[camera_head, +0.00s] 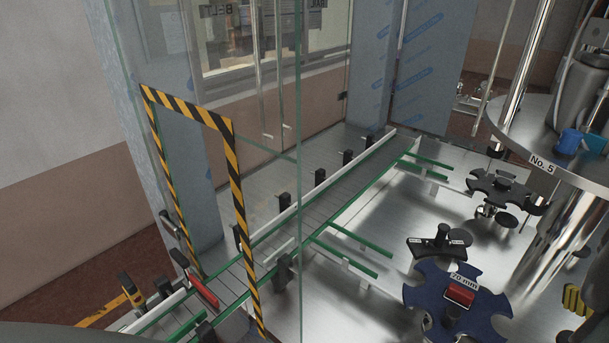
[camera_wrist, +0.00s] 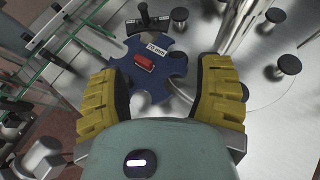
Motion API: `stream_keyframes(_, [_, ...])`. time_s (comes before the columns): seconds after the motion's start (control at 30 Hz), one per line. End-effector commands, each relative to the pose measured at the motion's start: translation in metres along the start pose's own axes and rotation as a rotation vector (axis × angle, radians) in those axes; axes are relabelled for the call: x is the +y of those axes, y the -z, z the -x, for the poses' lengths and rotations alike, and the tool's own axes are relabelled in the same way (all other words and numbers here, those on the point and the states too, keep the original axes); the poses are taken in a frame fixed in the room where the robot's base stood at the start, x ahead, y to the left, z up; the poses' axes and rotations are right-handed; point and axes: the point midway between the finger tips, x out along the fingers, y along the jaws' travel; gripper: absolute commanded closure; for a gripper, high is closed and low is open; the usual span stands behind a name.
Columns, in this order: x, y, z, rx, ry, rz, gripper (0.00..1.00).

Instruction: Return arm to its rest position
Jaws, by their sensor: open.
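My gripper (camera_wrist: 160,95) is open and empty in the wrist view, its two yellow ridged fingers wide apart. Past its fingers lies the blue star wheel (camera_wrist: 148,90) with a "70 mm" label and a red block at its middle. A small yellow part at the right edge of the head view (camera_head: 576,299) looks like a finger of my gripper. There the blue star wheel (camera_head: 440,300) lies to the left of it. The gap between gripper and wheel is hard to judge.
A conveyor (camera_head: 330,195) with green rails runs through a glass panel's striped opening (camera_head: 236,190). A black star wheel (camera_head: 503,186) sits at the right. Metal columns stand at the right.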

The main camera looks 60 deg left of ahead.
Motion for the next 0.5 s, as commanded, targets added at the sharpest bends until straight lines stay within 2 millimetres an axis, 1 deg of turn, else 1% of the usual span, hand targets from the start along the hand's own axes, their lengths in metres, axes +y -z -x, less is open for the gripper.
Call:
stream_keyframes(0.03, [0.0018, -0.0097, 0.0047, 0.001, -0.004, -0.002, 0.34])
stream_keyframes(0.1, [0.0026, -0.0122, 0.0070, 0.001, -0.003, -0.005, 0.34])
stream_keyframes(0.5, [0.0044, -0.0160, 0.0116, -0.002, 0.001, -0.010, 0.34])
